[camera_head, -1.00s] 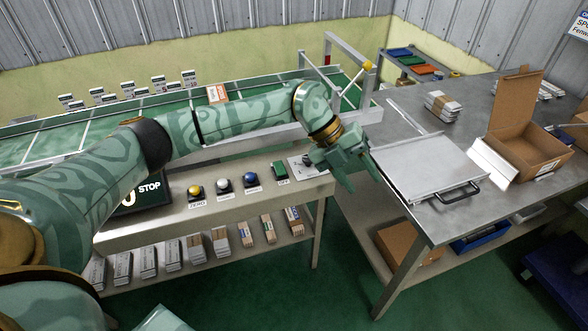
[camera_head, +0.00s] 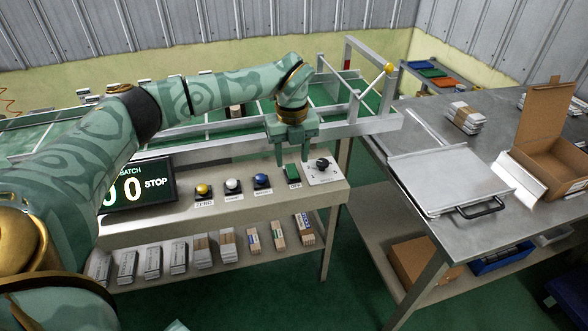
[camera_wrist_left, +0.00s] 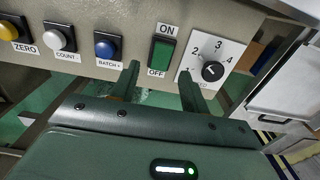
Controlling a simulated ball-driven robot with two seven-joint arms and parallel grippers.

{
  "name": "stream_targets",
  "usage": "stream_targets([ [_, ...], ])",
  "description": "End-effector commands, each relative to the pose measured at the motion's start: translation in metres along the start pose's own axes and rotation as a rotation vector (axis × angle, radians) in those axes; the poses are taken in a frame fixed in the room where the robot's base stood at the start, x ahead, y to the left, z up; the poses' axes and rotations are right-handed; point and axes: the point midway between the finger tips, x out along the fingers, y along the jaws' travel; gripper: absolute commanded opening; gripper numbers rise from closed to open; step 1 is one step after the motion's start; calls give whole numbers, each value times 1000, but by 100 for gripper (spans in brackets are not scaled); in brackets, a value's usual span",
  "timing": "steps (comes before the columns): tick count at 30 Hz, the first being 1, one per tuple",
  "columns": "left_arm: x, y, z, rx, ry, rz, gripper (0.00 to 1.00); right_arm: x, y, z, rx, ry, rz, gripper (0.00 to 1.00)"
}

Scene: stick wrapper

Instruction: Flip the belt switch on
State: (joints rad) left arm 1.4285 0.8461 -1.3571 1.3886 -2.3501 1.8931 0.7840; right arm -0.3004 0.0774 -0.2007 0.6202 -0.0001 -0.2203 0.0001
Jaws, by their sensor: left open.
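The belt switch is a green rocker (camera_head: 292,172) on the control panel. It also shows in the left wrist view (camera_wrist_left: 161,53), with ON printed above it and OFF below. I cannot tell for sure which side is pressed in. My left gripper (camera_head: 292,161) is open and empty, its fingers pointing down just behind the switch in the head view. In the left wrist view the two fingertips (camera_wrist_left: 158,72) lie either side of the switch's lower end, apart from it as far as I can see. My right gripper is out of view.
A speed dial (camera_head: 322,165) sits right of the switch. Blue (camera_head: 262,181), white (camera_head: 233,185) and yellow (camera_head: 203,189) buttons sit to its left. A display (camera_head: 140,187) reads STOP. The conveyor frame (camera_head: 350,127) runs behind. A steel table (camera_head: 450,235) stands at right.

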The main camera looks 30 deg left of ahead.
Motion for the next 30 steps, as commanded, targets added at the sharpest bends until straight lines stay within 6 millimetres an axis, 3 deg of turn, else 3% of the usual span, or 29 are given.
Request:
stream_targets([
  [1,13,0,0,0,2,1,45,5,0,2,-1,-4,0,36],
  [6,32,-1,0,1,1,0,45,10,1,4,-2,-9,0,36],
  [17,36,-1,0,1,0,-2,45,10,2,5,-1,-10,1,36],
  [22,36,-1,0,1,0,-2,1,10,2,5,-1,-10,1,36],
  [30,33,0,2,-3,56,1,1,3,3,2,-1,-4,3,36],
])
